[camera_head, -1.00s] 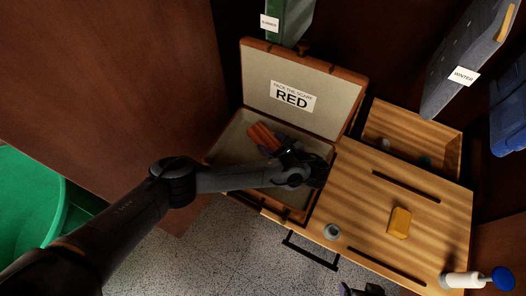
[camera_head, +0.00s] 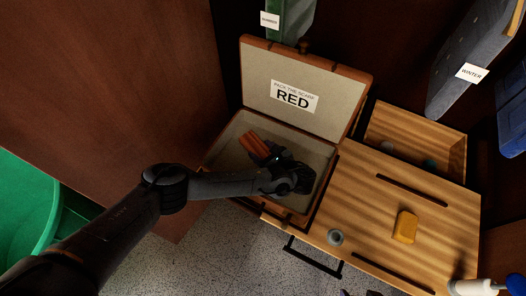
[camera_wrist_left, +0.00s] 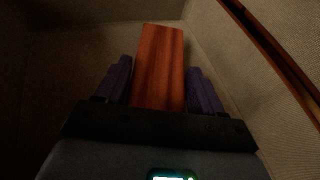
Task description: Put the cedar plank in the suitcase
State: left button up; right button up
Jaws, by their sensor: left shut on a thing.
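The cedar plank (camera_head: 254,146) is a reddish-brown bar inside the open suitcase (camera_head: 243,193), low over its pale lining. My left gripper (camera_head: 276,157) is in the suitcase too, shut on the plank's near end. In the left wrist view the plank (camera_wrist_left: 159,62) sticks out forward between the two purple fingers (camera_wrist_left: 159,88). I cannot tell whether the plank touches the suitcase floor. The suitcase lid stands up, with a label reading RED. Only tiny dark tips, perhaps my right gripper, show at the bottom edge of the head view.
The wooden top (camera_head: 370,205) right of the suitcase holds a yellow block (camera_head: 405,227) and a small grey round thing (camera_head: 335,237). An open wooden compartment (camera_head: 440,135) lies behind. Hanging garments (camera_head: 470,55) are at upper right. A green bin (camera_head: 25,210) stands at left.

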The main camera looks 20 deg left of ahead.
pick_arm(q)
jog(key=o, duration=1.2)
jog(key=shift+s+d+r, duration=0.15)
jog(key=shift+d+r, duration=0.15)
jog(key=shift+d, duration=0.1)
jog(key=p+v, duration=0.5)
jog(key=v, duration=0.3)
jog(key=shift+d+r, duration=0.1)
jog(key=shift+r, duration=0.15)
jog(key=shift+p+v, duration=0.6)
jog(key=shift+v, duration=0.2)
jog(key=shift+s+d+p, duration=0.35)
jog(key=shift+d, duration=0.15)
